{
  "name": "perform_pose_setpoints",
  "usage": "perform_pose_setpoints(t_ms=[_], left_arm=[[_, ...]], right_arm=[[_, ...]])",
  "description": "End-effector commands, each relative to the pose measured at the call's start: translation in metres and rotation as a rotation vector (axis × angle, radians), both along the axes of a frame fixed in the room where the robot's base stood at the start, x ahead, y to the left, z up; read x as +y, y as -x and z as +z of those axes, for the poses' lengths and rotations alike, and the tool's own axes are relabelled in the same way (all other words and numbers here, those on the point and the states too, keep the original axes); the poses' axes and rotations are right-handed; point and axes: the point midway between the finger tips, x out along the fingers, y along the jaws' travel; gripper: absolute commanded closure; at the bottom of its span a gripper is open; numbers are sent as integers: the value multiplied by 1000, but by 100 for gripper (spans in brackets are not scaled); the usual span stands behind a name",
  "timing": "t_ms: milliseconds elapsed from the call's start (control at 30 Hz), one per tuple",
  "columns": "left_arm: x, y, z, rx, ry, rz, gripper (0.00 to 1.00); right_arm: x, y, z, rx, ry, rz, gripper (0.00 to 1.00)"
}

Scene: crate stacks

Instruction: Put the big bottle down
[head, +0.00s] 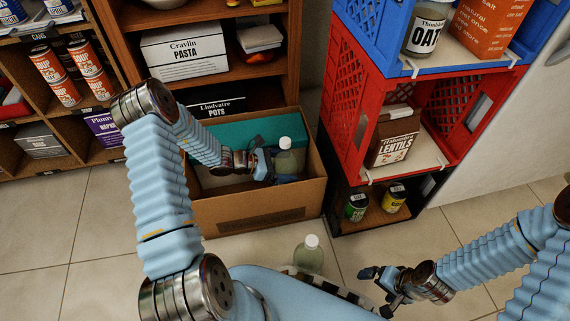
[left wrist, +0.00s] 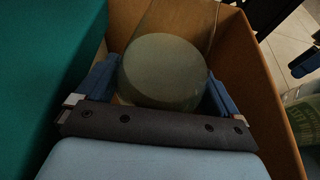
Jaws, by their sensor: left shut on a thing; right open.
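My left gripper (head: 266,165) is shut on a greenish clear bottle with a white cap (head: 287,160), inside the cardboard box (head: 262,207). In the left wrist view the bottle (left wrist: 165,72) sits between the two blue fingers, upright along the box's side wall. I cannot tell whether its base touches the box floor. A second similar bottle with a white cap (head: 309,255) stands near my base, outside the box. My right gripper (head: 383,288) is open and empty, low at the right, apart from both bottles.
A teal item (head: 235,133) fills the back of the box; it also shows in the left wrist view (left wrist: 45,80). The red crate (head: 345,135) and black crate (head: 338,212) stand to the right, with cans and a lentils box. Shelves are behind. Tiled floor (head: 90,235) at left is clear.

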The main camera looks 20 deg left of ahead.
Motion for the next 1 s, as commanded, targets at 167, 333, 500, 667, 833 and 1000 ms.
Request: perform_pose_setpoints(t_ms=[167, 333, 500, 667, 833, 1000], left_arm=[[0, 0, -3, 0, 0, 0, 4], [0, 0, -2, 0, 0, 0, 0], [1, 1, 2, 0, -1, 1, 0], [22, 15, 13, 1, -2, 4, 0], [52, 38, 29, 1, -2, 3, 0], [76, 56, 41, 0, -1, 2, 0]], right_arm=[[0, 0, -3, 0, 0, 0, 0], [0, 0, -2, 0, 0, 0, 0], [0, 0, 2, 0, 0, 0, 0], [0, 0, 7, 1, 0, 0, 0], [0, 1, 14, 2, 0, 2, 0], [0, 1, 18, 4, -1, 3, 0]])
